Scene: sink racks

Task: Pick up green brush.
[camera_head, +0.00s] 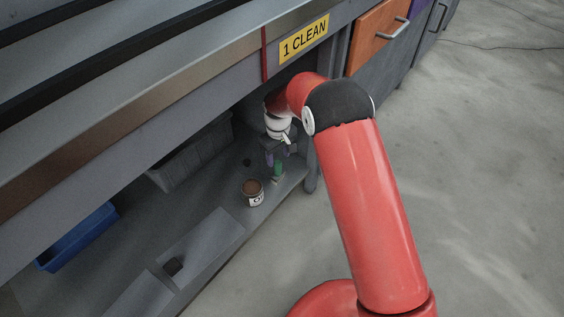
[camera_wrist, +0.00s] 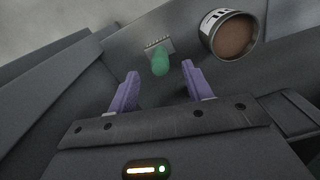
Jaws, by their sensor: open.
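The green brush (camera_wrist: 159,64) stands on the lower shelf with its green handle facing the wrist camera and pale bristles behind it. In the head view the brush (camera_head: 278,169) is just below my gripper (camera_head: 270,157), near the shelf's front edge. In the wrist view my gripper (camera_wrist: 157,72) is open, with its two purple fingers on either side of the brush's line. The brush appears beyond the fingertips, between them. No contact shows. My wrist hides part of the gripper in the head view.
A brown-topped can (camera_head: 254,197) stands close to the brush; it also shows in the wrist view (camera_wrist: 231,38). A grey crate (camera_head: 192,158) and a blue bin (camera_head: 77,238) are farther left. The counter (camera_head: 150,100) overhangs the shelf, and a table leg (camera_head: 311,172) stands right of the brush.

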